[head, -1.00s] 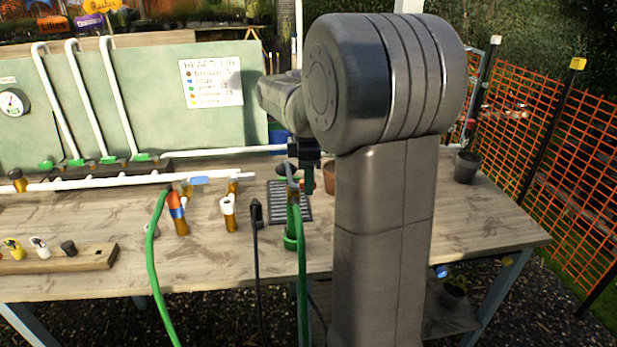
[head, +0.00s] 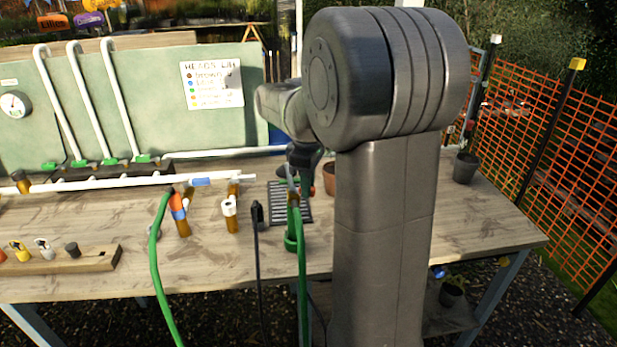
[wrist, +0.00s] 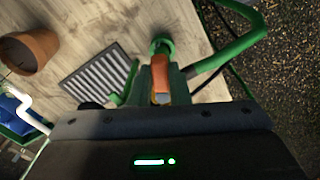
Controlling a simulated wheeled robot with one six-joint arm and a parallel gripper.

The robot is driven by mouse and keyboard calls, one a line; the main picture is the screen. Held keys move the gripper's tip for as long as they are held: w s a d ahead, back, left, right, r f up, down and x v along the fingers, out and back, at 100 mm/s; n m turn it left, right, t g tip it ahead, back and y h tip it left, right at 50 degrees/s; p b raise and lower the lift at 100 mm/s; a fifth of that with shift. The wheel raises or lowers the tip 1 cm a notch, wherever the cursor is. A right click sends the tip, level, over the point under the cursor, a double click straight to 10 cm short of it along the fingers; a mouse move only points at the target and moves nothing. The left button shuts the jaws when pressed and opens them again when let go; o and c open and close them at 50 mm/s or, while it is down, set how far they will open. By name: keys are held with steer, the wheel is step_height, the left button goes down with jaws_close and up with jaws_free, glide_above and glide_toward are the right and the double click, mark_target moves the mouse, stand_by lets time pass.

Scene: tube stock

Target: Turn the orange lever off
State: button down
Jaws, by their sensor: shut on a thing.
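The orange lever (wrist: 160,72) shows in the middle of the wrist view, above a brass-coloured valve part and close to a green hose fitting. My gripper (wrist: 160,88) has its fingers on either side of the lever and is shut on it. In the head view my gripper (head: 303,180) is low over the table beside the upright green hose and fitting. Only a small orange-red spot of the lever (head: 311,191) shows there; my arm and gripper hide most of the valve.
A green hose (wrist: 228,52) runs from the fitting toward the table edge. A grey drain grate (wrist: 98,75) and a terracotta pot (wrist: 30,50) lie close by. A black upright piece (head: 256,212) stands left of the gripper.

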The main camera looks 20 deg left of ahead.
mark_target(299, 189)
steer(key=s+m+p, duration=0.1)
steer(key=m, duration=0.2)
steer(key=s+m+p, duration=0.1)
steer(key=m, duration=0.2)
steer(key=s+a+m+p, duration=0.1)
steer(key=m, duration=0.2)
steer(key=shift+m, duration=0.4)
steer(key=shift+s+a+m+p, duration=0.1)
steer(key=shift+a+m+p, duration=0.15)
steer(key=shift+m, duration=0.35)
steer(key=shift+s+a+m+p, duration=0.1)
steer(key=shift+m+p, duration=0.15)
steer(key=shift+m, duration=0.35)
steer(key=c, duration=1.4)
jaws_free()
steer(key=shift+o, duration=0.2)
